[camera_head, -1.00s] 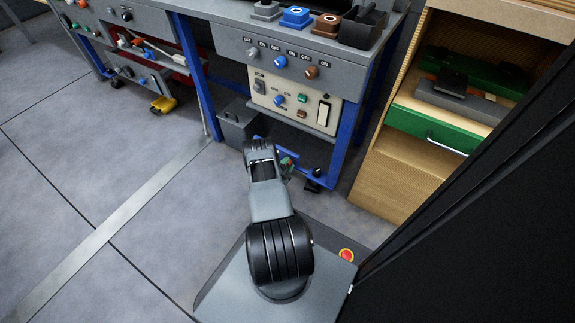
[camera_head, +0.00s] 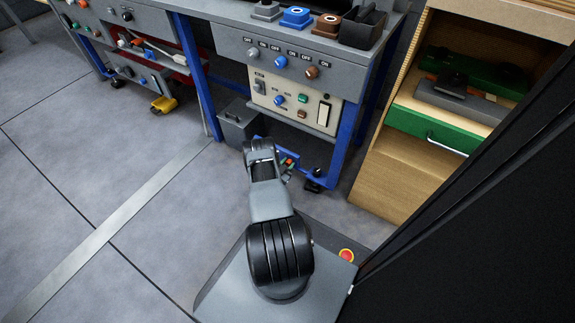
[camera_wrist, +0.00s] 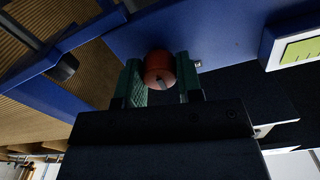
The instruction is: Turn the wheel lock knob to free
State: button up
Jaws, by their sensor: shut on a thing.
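The red-orange wheel lock knob (camera_wrist: 159,64) shows in the wrist view on a blue panel (camera_wrist: 215,30), with a small pale mark on its face. My gripper (camera_wrist: 160,78) has its two green fingers on either side of the knob, shut on it. In the head view my gripper (camera_head: 287,164) is low at the blue leg frame of the bench, beside a caster. The knob is too small there to make out clearly, and its label cannot be read.
The grey bench front (camera_head: 275,57) with its switches and knobs stands above my gripper. A grey bin (camera_head: 238,122) is at left of it. A wooden cabinet with a green drawer (camera_head: 430,130) stands at right. The floor at left is clear.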

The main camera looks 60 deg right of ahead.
jog(key=n, duration=0.4)
jog(key=shift+w+n, duration=0.1)
jog(key=shift+n, duration=2.3)
jog(key=o, duration=0.9)
jog(key=a+p, duration=0.4)
jog(key=a, duration=1)
jog(key=shift+d, duration=0.1)
